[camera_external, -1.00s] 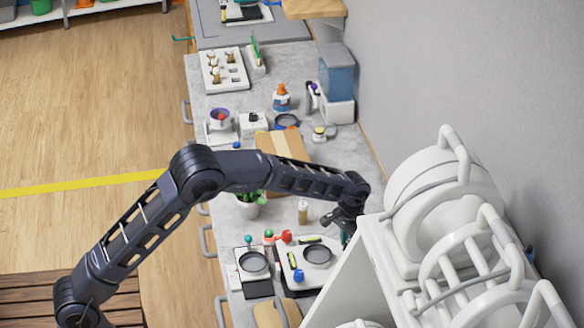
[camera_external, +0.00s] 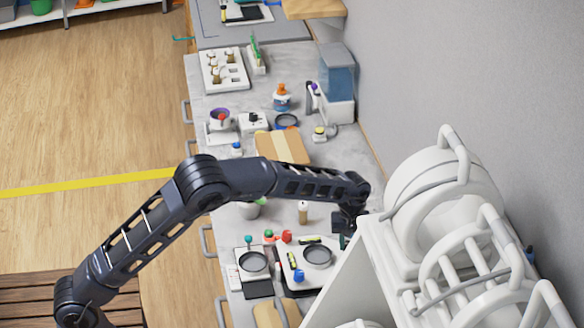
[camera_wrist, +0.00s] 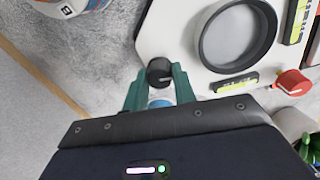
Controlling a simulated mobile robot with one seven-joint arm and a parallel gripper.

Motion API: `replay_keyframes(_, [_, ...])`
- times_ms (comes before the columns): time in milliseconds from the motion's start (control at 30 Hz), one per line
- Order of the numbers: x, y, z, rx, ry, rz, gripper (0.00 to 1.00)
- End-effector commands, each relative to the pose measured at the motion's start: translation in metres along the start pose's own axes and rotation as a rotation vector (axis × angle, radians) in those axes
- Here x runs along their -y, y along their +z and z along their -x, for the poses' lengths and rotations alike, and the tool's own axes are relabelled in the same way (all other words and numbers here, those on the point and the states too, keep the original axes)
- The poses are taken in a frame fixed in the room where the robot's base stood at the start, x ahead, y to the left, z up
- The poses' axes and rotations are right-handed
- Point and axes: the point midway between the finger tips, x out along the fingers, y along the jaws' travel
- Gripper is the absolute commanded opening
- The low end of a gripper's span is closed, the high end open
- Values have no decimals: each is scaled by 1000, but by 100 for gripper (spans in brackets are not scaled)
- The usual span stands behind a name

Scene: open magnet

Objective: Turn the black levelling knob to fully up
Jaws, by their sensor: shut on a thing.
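In the wrist view the black levelling knob (camera_wrist: 159,68) sits at the edge of a white device (camera_wrist: 180,45) with a round, black-rimmed plate (camera_wrist: 237,35). My gripper (camera_wrist: 159,78) has its two teal fingers on either side of the knob, shut on it. A small blue part (camera_wrist: 160,103) shows between the fingers. In the external view my gripper (camera_external: 345,238) is at the right rear corner of the white device (camera_external: 290,262) and hides the knob. I cannot make out a position mark on the knob.
In the external view a large white machine (camera_external: 440,215) stands close on the right. A blue knob (camera_external: 298,275) and a smaller black plate device (camera_external: 254,265) are nearby.

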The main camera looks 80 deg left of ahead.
Motion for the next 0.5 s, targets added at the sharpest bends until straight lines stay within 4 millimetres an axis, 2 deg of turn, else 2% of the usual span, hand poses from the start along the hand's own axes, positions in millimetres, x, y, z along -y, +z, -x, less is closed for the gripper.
replay_keyframes(200, [2,-1,-2,1,-7,196,4])
replay_keyframes(500, [3,-1,-2,0,-9,400,4])
